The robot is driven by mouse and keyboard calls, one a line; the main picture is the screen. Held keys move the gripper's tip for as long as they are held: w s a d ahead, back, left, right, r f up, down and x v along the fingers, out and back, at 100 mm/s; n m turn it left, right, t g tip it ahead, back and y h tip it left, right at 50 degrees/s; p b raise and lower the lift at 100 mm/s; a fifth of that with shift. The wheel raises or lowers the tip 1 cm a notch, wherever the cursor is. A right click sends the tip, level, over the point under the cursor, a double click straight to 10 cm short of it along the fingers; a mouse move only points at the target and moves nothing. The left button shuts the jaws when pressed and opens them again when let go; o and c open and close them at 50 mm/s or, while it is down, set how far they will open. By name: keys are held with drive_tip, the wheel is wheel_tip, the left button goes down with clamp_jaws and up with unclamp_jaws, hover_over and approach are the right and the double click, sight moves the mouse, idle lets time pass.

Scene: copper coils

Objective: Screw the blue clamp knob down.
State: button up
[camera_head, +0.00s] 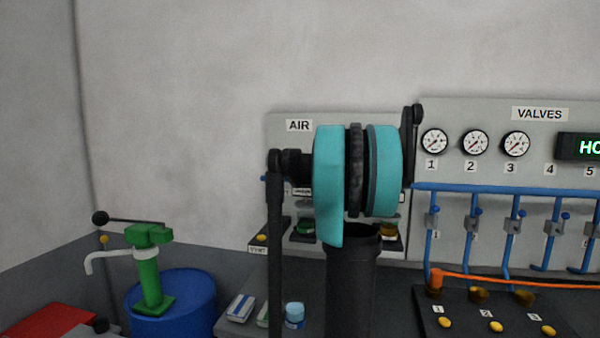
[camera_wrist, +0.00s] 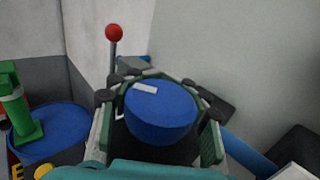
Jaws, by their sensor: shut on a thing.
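The blue clamp knob (camera_wrist: 160,112) is a round blue cap with a short white mark on the far left part of its top. It fills the middle of the wrist view. My gripper (camera_wrist: 160,98) is around it, with a green-edged finger on the left and one on the right, and is shut on its sides. What lies under the knob is hidden. In the head view my own arm blocks the middle, and I cannot make out the knob or my gripper there.
A green hand pump (camera_head: 148,268) stands on a blue drum (camera_head: 190,300) at the left. A red-ball lever (camera_wrist: 114,33) rises beyond the knob. The AIR panel (camera_head: 283,130) is behind my arm. The VALVES panel (camera_head: 470,117) with gauges and blue pipes is at the right.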

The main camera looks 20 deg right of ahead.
drive_tip(key=shift+m+h, duration=0.3)
drive_tip(key=shift+h, duration=0.2)
